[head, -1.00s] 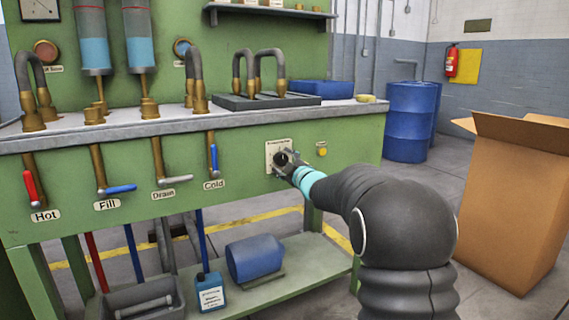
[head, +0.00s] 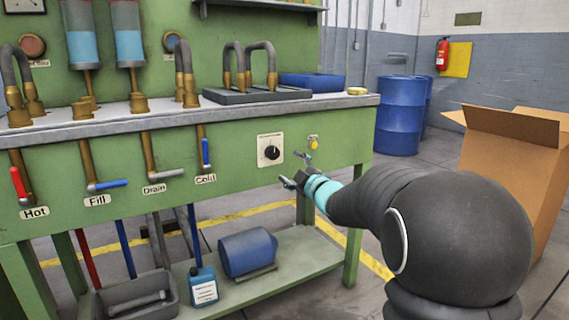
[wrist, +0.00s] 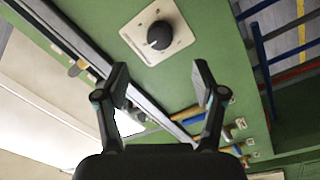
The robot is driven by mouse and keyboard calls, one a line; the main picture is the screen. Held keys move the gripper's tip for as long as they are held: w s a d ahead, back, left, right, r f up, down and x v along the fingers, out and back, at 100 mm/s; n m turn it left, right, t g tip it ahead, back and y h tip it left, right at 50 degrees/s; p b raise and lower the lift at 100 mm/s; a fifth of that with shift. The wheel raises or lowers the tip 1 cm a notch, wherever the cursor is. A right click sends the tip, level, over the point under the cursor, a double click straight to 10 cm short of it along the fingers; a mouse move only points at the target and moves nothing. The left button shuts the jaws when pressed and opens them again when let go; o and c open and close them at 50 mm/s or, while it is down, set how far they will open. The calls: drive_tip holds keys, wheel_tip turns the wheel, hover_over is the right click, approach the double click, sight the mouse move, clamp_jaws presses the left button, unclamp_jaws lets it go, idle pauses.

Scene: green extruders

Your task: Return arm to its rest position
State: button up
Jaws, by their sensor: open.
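My gripper (head: 297,170) is open and empty in the head view. It is in front of the green bench, low and to the right of the black dial knob (head: 270,152) on its pale plate. The wrist view shows both fingers of my gripper (wrist: 162,88) spread apart, with nothing between them. The same dial knob (wrist: 160,36) is there beyond the fingertips, apart from them. My arm reaches in from the lower right of the head view.
The green bench (head: 225,160) has Hot, Fill, Drain and Cold levers on its front. A yellow button (head: 313,142) is right of the dial. A cardboard box (head: 510,165) stands at the right, blue barrels (head: 401,115) behind. Floor between bench and box is open.

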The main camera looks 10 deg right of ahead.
drive_tip(key=shift+v, duration=0.85)
drive_tip(key=s+d+f+m+g+h, duration=0.1)
drive_tip(key=d+f+m+g+h, duration=0.2)
drive_tip(key=d+f+m+h, duration=0.45)
drive_tip(key=s+f+m+g, duration=0.3)
drive_tip(key=s+f+g, duration=0.3)
drive_tip(key=s, duration=0.4)
drive_tip(key=s+a+f+m+g+p, duration=0.1)
drive_tip(key=s+a+m+g, duration=0.15)
drive_tip(key=s, duration=0.75)
drive_tip(key=s+a+m+g+p, duration=0.2)
drive_tip(key=s+a, duration=0.1)
drive_tip(key=s, duration=0.8)
drive_tip(key=s+a+r+y+p, duration=0.1)
drive_tip(key=s+a+r, duration=0.1)
drive_tip(key=s+r, duration=0.1)
drive_tip(key=s+a+r+t+y+p, duration=0.1)
drive_tip(key=s+a+r, duration=0.2)
drive_tip(key=s, duration=0.3)
drive_tip(key=shift+s+a+n, duration=0.2)
drive_tip(key=shift+s+n, duration=0.05)
drive_tip(key=shift+n, duration=0.05)
